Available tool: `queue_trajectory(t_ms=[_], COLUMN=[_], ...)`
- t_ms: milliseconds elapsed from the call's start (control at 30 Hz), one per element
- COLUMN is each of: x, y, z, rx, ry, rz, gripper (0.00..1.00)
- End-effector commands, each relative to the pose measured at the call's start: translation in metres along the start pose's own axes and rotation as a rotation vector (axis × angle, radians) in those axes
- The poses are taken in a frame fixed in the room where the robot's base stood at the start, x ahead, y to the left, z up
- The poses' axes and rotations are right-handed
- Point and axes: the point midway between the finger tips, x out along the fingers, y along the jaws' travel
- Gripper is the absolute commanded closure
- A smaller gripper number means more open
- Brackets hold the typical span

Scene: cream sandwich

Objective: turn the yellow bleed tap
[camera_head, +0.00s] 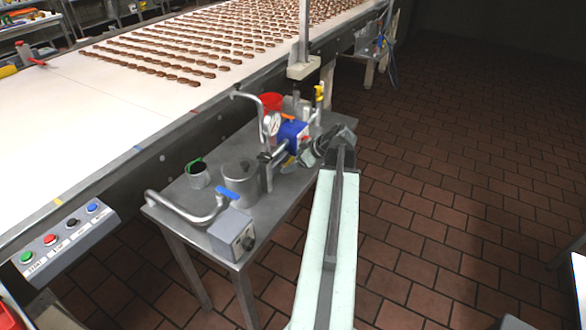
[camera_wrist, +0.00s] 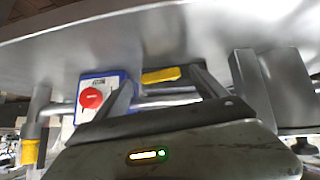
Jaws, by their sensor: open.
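A small yellow handle (camera_head: 288,161) sits low beside the blue pump unit (camera_head: 292,131) on the steel table, partly behind my gripper (camera_head: 304,158). In the wrist view a flat yellow bar (camera_wrist: 161,75) lies beside a metal pipe, between and just beyond the spread fingers of my gripper (camera_wrist: 163,84). My gripper is open and empty. I cannot tell whether a finger touches the bar. A second yellow part (camera_head: 319,93) stands upright on a fitting behind the pump; a yellow part also shows at the lower left of the wrist view (camera_wrist: 29,151).
A blue-white box with a red knob (camera_wrist: 92,98) is close left of my fingers. A pressure gauge (camera_head: 272,124), metal pot (camera_head: 240,182), blue-handled pipe (camera_head: 228,192) and grey box (camera_head: 232,234) crowd the table. A conveyor (camera_head: 150,95) runs behind.

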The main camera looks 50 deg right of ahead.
Motion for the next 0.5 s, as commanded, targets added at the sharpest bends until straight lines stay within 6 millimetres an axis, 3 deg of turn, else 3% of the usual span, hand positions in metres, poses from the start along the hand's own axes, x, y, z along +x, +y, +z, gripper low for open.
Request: queue_trajectory(t_ms=[67, 300, 367, 500], x=[0.0122, 0.0118, 0.0118, 0.0117], y=[0.0004, 0.0002, 0.0002, 0.0003], z=[0.0027, -0.0002, -0.0002, -0.0001], rx=[0.0, 0.001, 0.001, 0.001], ry=[0.0, 0.0, -0.001, -0.001], rz=[0.001, 0.001, 0.001, 0.001], gripper=[0.18, 0.18, 0.32, 0.71])
